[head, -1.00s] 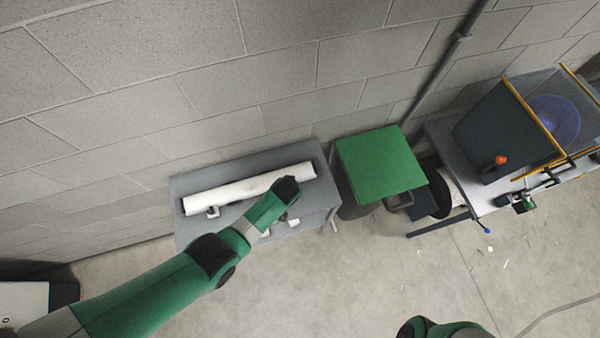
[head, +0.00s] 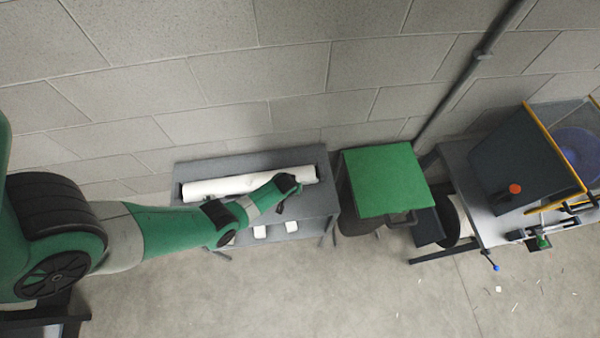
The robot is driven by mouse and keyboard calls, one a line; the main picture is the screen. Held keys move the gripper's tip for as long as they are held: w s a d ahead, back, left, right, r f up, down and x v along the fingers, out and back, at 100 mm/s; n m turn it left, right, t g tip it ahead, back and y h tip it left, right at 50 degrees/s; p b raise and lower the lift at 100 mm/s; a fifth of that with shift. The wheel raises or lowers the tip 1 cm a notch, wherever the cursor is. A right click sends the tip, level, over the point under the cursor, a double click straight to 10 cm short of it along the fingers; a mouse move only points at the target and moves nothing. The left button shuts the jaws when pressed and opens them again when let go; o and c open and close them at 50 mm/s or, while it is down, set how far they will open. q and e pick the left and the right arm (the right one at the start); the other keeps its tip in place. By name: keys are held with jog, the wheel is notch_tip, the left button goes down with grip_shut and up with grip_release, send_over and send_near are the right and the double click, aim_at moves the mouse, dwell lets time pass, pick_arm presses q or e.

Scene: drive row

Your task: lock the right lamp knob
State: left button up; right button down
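No knob that I can clearly tell as the right lamp knob shows. An orange-red knob (head: 515,188) sits on the face of a dark grey box at the right; I cannot tell whether it belongs to a lamp. My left arm reaches in from the left, and its black gripper (head: 288,185) is over the right end of a long white roll (head: 225,187) on a grey bench. Its fingers are too small and dark to tell open or shut, or whether they touch anything. My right gripper is not in view. The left gripper is well left of the orange-red knob.
Farther right, a table (head: 465,185) carries the dark box (head: 520,160).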

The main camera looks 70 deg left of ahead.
pick_arm(q)
jog(key=shift+w+a+f, duration=0.1)
jog(key=shift+f, duration=0.15)
grip_shut()
